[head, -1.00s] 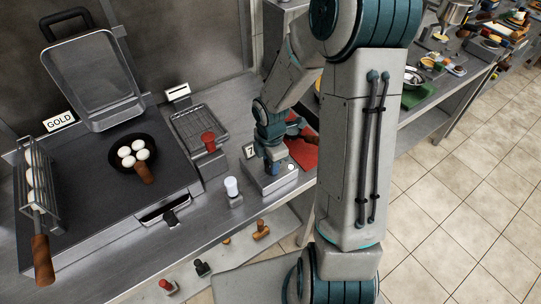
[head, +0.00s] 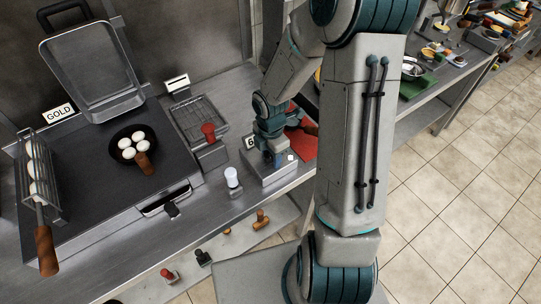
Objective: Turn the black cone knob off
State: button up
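My gripper (head: 276,160) points down at the top of a small steel box (head: 268,178) on the counter. The fingers are small and dark here, and I cannot tell whether they are open or shut or whether they hold a knob. A white round button (head: 291,157) shows on the box beside the gripper. A black knob (head: 203,257) stands on the lower ledge below the counter front, apart from my gripper. Its exact shape is too small to tell. No clear black cone shows on the steel box; the gripper hides part of its top.
A griddle (head: 90,200) with a pan of eggs (head: 142,163) is at left. A red knob (head: 208,131), a white knob (head: 232,177), a lower red knob (head: 169,275) and wooden knobs (head: 261,219) stand nearby. A red mat (head: 303,145) lies behind the box. Open floor is at right.

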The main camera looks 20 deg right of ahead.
jog(key=m+b, duration=0.1)
jog(key=m, duration=0.2)
jog(key=shift+w, duration=0.1)
jog(key=m+b, duration=0.1)
jog(key=m, duration=0.2)
jog(key=shift+r, duration=0.1)
jog(key=shift+m+b, duration=0.65)
jog(key=shift+m, duration=0.55)
jog(key=m+b, duration=0.1)
jog(key=m, duration=0.2)
jog(key=shift+m, duration=0.3)
